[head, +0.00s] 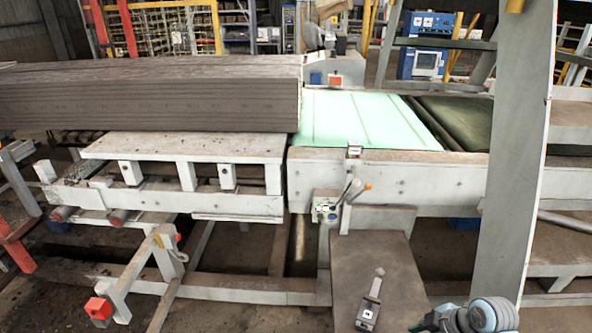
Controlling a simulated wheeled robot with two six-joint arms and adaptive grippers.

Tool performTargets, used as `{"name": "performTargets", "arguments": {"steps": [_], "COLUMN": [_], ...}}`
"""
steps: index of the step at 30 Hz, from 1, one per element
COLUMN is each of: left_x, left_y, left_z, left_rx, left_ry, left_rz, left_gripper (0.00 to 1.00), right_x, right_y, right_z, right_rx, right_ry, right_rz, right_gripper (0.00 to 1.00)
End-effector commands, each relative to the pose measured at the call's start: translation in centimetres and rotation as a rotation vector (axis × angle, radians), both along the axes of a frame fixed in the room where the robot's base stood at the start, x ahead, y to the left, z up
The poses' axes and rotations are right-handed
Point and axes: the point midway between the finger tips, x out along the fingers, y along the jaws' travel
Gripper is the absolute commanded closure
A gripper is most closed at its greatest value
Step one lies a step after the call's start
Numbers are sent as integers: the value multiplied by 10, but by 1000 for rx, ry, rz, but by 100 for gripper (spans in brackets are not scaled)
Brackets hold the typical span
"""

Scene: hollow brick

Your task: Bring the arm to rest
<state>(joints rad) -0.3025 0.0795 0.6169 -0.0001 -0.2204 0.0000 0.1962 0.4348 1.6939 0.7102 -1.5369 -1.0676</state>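Part of one of my arms, grey and blue-green with rounded joints, shows at the bottom edge right of centre in the head view. It is cut off by the frame, and no gripper fingers can be made out on it. My other arm is not in view. A long grey-brown ribbed block of hollow brick (150,95) lies on the line at the left. Its right end meets a pale green belt (350,118). No gripper is seen touching either of them.
A small control box (325,208) with levers, one orange-tipped, is on the machine's front. A brown plate (385,265) below it bears a small grey device (369,310). A tall grey post (520,165) stands at the right. Red-capped frame bars (98,307) stick out at lower left.

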Motion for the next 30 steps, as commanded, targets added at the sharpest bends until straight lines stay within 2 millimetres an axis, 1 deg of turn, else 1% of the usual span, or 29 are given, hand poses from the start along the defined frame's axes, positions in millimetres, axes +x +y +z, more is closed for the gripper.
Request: {"name": "performTargets", "arguments": {"steps": [2, 3, 8, 11, 14, 17, 20, 21, 24, 29, 30], "left_x": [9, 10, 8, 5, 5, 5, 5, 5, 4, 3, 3], "left_y": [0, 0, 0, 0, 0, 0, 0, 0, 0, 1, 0], "left_z": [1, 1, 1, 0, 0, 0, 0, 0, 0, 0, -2], "left_rx": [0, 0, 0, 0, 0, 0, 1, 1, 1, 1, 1], "left_ry": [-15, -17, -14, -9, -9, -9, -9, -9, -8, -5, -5], "left_rz": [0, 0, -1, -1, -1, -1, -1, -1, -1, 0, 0], "left_gripper": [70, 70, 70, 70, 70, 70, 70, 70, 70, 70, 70], "right_x": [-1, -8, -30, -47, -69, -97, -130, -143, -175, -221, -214], "right_y": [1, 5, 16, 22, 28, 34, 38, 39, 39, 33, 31], "right_z": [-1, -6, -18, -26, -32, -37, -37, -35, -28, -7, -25], "right_rx": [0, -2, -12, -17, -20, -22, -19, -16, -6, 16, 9], "right_ry": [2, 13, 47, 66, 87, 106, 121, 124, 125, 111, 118], "right_rz": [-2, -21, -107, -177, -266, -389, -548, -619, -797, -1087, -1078], "right_gripper": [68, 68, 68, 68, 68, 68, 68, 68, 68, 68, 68]}}
